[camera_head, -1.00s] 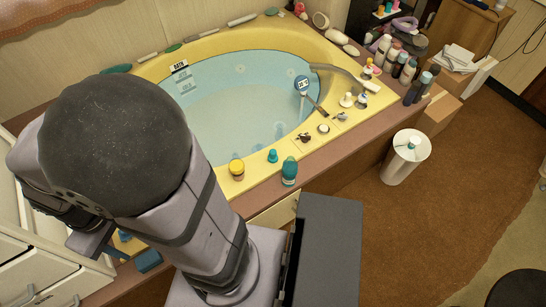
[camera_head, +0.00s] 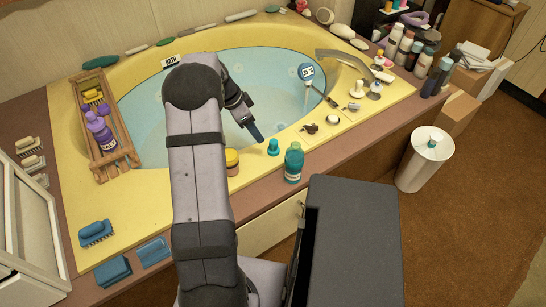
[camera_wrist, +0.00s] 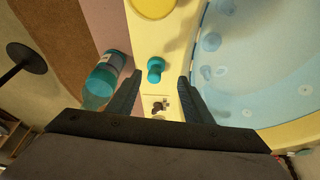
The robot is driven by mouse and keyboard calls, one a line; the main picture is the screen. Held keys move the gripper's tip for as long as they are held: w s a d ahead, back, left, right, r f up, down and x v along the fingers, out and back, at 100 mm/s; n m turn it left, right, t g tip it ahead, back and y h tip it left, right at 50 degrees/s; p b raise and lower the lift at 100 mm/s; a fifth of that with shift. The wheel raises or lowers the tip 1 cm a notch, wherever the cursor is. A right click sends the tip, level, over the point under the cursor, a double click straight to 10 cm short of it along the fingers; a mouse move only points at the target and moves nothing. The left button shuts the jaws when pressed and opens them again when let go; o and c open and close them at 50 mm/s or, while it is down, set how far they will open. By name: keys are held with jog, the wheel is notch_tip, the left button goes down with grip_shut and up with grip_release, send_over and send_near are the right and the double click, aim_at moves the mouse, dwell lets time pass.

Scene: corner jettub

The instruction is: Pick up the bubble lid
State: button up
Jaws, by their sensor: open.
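The bubble lid, a small teal cap (camera_head: 273,147), stands on the yellow tub rim near its front edge. In the wrist view the lid (camera_wrist: 155,66) shows between and a little beyond my fingertips. My gripper (camera_head: 257,136) is open and empty, with its fingers just left of and above the lid in the head view; I see no contact. In the wrist view my gripper (camera_wrist: 159,80) has its two dark fingers spread on either side. A teal bottle (camera_head: 293,164) stands right beside the lid; it also shows in the wrist view (camera_wrist: 103,76).
A yellow-lidded jar (camera_head: 232,160) stands left of the lid. The water-filled tub (camera_head: 270,75) lies behind. A wooden caddy (camera_head: 108,140) with a purple bottle is at the left. Rim around the lid is fairly clear.

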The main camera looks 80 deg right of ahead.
aim_at(273, 141)
jog(key=shift+m+g, duration=0.3)
jog(key=shift+m, duration=0.4)
jog(key=shift+s+d+f+b, duration=0.15)
jog(key=shift+s+d+f, duration=0.4)
jog(key=shift+s+f, duration=0.65)
jog(key=shift+s+d+f+b, duration=0.2)
jog(key=shift+s+d+f, duration=0.45)
jog(key=shift+f, duration=0.9)
jog(key=shift+s+d+f+b, duration=0.15)
jog(key=shift+s+d+f, duration=0.25)
jog(key=shift+s+f, duration=0.85)
jog(key=shift+w+f, duration=0.15)
jog(key=c, duration=1.1)
